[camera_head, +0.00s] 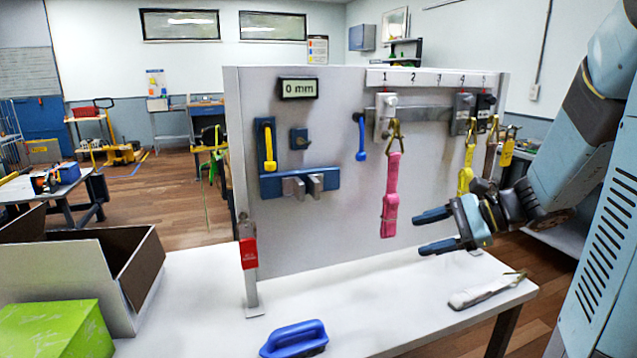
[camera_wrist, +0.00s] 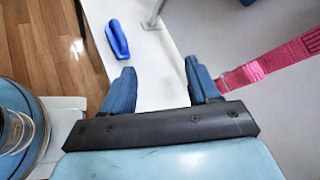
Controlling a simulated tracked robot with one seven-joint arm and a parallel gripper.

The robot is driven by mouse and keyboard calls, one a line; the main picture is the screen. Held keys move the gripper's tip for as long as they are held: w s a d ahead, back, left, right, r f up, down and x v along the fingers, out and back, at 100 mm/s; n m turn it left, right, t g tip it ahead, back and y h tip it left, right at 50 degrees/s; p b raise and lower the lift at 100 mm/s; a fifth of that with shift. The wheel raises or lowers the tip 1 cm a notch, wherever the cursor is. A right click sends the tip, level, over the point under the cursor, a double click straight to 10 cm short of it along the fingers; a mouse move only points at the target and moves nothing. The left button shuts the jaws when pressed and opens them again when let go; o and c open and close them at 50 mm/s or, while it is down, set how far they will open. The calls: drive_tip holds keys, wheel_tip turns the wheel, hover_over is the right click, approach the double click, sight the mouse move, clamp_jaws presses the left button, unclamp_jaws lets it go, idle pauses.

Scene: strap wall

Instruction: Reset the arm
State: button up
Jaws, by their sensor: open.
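My gripper (camera_head: 436,231) is open and empty in front of the right part of the strap wall (camera_head: 300,225). In the wrist view my gripper's two blue fingers (camera_wrist: 158,92) stand apart with nothing between them. A pink strap (camera_head: 391,192) hangs by a hook from the wall, left of my gripper in the head view. It also shows in the wrist view (camera_wrist: 275,62), close to the right-hand finger; I cannot tell whether they touch. My arm (camera_head: 580,140) reaches in from the right.
A yellow strap (camera_head: 466,178) hangs behind my gripper. A white strap (camera_head: 480,292) and a blue-handled tool (camera_head: 294,338) lie on the white table (camera_head: 205,290). An open box (camera_head: 75,280) and green box (camera_head: 55,330) stand at left. The table's middle is clear.

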drive_tip(key=s+a+n+g+h, duration=0.2)
drive_tip(key=s+a+n+h, duration=0.1)
drive_tip(key=s+n+h, duration=0.5)
drive_tip(key=s+d+r+n+t+h, duration=0.3)
drive_tip(key=s+d+r+n, duration=0.1)
drive_tip(key=s+r+n, duration=0.2)
drive_tip(key=shift+d+n+t+h, duration=0.2)
drive_tip(key=shift+n+t+h, duration=0.1)
drive_tip(key=shift+h, duration=0.1)
idle(1.6)
